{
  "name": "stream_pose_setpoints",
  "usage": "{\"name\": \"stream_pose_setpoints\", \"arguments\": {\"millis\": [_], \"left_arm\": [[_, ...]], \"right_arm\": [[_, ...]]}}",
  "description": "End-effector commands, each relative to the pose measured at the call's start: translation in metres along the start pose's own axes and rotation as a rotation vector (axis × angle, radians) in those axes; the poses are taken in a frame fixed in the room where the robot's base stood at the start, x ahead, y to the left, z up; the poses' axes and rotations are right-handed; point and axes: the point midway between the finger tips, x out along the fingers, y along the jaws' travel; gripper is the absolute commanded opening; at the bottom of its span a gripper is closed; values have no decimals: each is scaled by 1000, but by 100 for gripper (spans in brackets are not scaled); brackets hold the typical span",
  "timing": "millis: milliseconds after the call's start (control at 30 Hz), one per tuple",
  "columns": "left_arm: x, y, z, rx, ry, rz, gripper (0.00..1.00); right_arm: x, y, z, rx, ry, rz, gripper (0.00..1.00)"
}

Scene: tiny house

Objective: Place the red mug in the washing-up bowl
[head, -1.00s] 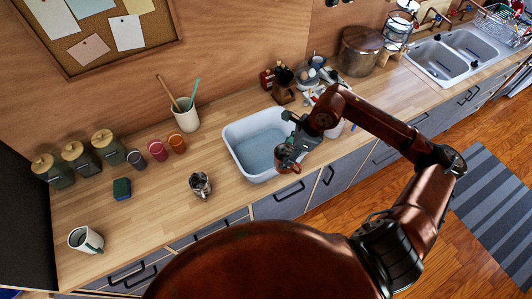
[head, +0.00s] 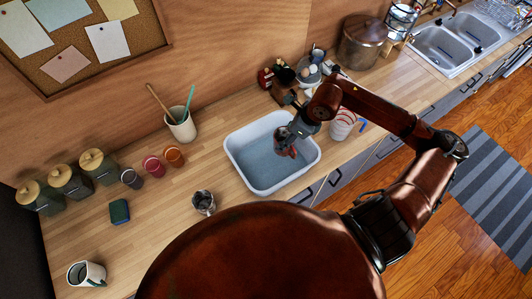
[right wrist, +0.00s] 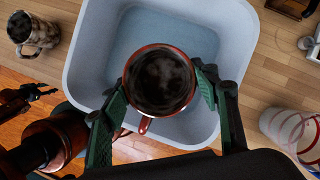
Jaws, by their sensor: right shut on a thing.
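The red mug (right wrist: 160,81) is between the fingers of my right gripper (right wrist: 158,90) in the right wrist view. Its dark inside faces the camera and its handle points toward the bottom of the picture. In the head view the mug (head: 286,147) is over the washing-up bowl, partly hidden by my right gripper (head: 290,138). The washing-up bowl (head: 242,169) is a pale grey-white tub on the wooden counter with a blue-grey bottom. It also shows below the mug in the right wrist view (right wrist: 85,60). Whether the mug touches the bowl's bottom I cannot tell.
A metal jug (head: 204,202) stands left of the bowl. A red-striped cup (head: 343,124) stands close to its right. A utensil crock (head: 182,127) is behind it at the left. Coloured cups, jars, a sponge (head: 119,211) and a white mug (head: 86,273) stand further left.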

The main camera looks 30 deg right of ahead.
Motion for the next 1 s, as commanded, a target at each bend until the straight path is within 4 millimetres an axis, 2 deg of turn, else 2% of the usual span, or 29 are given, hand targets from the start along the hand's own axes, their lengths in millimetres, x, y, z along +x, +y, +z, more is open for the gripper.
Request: {"name": "stream_pose_setpoints", "arguments": {"millis": [33, 167, 400, 533, 800, 1000], "left_arm": [[2, 0, 1, 0, -1, 0, 40], [4, 1, 4, -1, -5, 0, 40], [-5, 2, 27, -6, -35, 2, 40], [-9, 2, 23, -5, -31, 2, 40], [-13, 1, 5, -3, -7, 1, 40], [-17, 0, 2, -2, -4, 1, 40]], "right_arm": [[9, 2, -4, 2, 0, 4, 22], [23, 2, -10, 1, 0, 2, 22], [57, 3, -24, 1, 1, 5, 22], [75, 3, -32, 1, -1, 3, 22], [98, 4, -41, 1, 0, 2, 22], [119, 4, -50, 0, 0, 1, 22]]}}
